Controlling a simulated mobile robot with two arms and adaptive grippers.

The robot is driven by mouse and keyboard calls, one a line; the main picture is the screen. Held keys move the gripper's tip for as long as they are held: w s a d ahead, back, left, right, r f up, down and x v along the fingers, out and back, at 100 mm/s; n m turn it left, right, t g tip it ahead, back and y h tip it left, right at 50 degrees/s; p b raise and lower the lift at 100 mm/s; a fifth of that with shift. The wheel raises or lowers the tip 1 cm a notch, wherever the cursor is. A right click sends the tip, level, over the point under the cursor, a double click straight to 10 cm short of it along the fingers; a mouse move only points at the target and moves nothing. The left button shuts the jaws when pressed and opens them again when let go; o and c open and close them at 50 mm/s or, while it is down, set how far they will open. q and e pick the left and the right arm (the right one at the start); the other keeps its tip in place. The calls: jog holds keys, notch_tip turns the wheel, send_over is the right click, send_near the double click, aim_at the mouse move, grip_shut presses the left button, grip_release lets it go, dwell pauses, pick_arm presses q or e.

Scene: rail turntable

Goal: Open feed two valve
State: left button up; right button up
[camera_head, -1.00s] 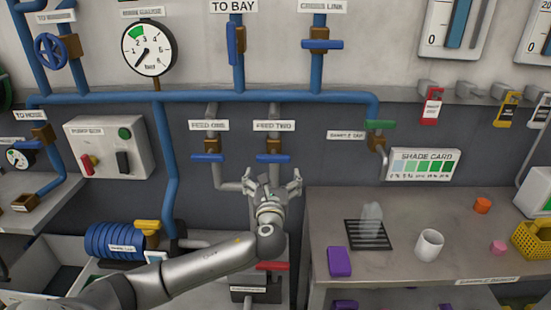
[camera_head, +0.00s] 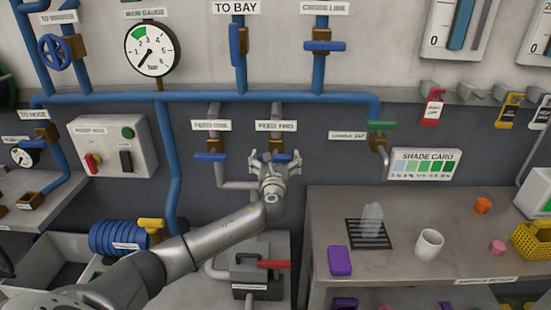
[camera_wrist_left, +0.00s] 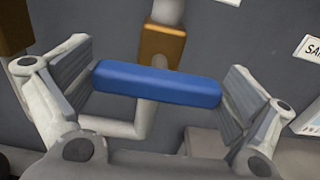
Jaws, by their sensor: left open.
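The feed two valve has a blue lever handle (camera_wrist_left: 158,84) lying crosswise on a brass body (camera_wrist_left: 162,44), under the FEED TWO label (camera_head: 276,125). My left gripper (camera_head: 275,160) is at this valve and covers most of the handle in the head view. In the left wrist view its two open fingers (camera_wrist_left: 160,95) stand on either side of the handle's ends. The left end is very close to the left finger; I cannot tell if they touch. My right gripper does not show.
The feed one valve's blue handle (camera_head: 210,157) is close on the left. The sample tap (camera_head: 382,127) is to the right. A bench (camera_head: 460,260) with a white cup (camera_head: 429,244) stands at lower right. A red-handled lever (camera_head: 273,264) is below.

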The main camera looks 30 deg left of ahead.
pick_arm(q)
jog(key=c, duration=0.7)
